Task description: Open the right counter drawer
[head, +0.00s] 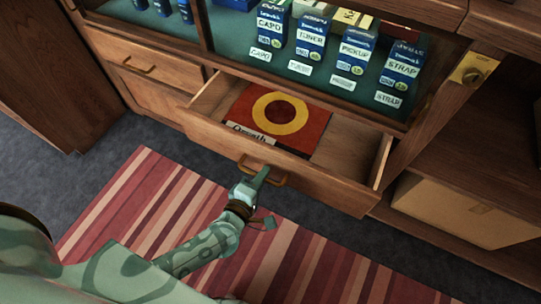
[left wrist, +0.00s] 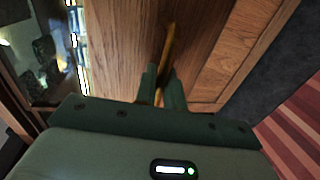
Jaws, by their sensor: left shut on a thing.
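The right counter drawer (head: 333,181) is pulled out from the wooden counter, and its inside shows. A red and yellow flat packet or sleeve (head: 309,127) with a ring pattern lies in it. My left gripper (head: 262,174) is at the drawer front, shut on the brass handle (head: 281,181). In the left wrist view the two green fingers (left wrist: 161,85) close around the handle bar (left wrist: 168,42), against the wooden drawer front (left wrist: 205,50). My right gripper is not in view.
The left drawer (head: 165,70) with its own brass handle is shut. Above, a display case holds several labelled boxes, such as the strap box (head: 403,66). A cardboard box (head: 455,211) sits on the low shelf at right. A striped rug (head: 130,205) covers the floor in front.

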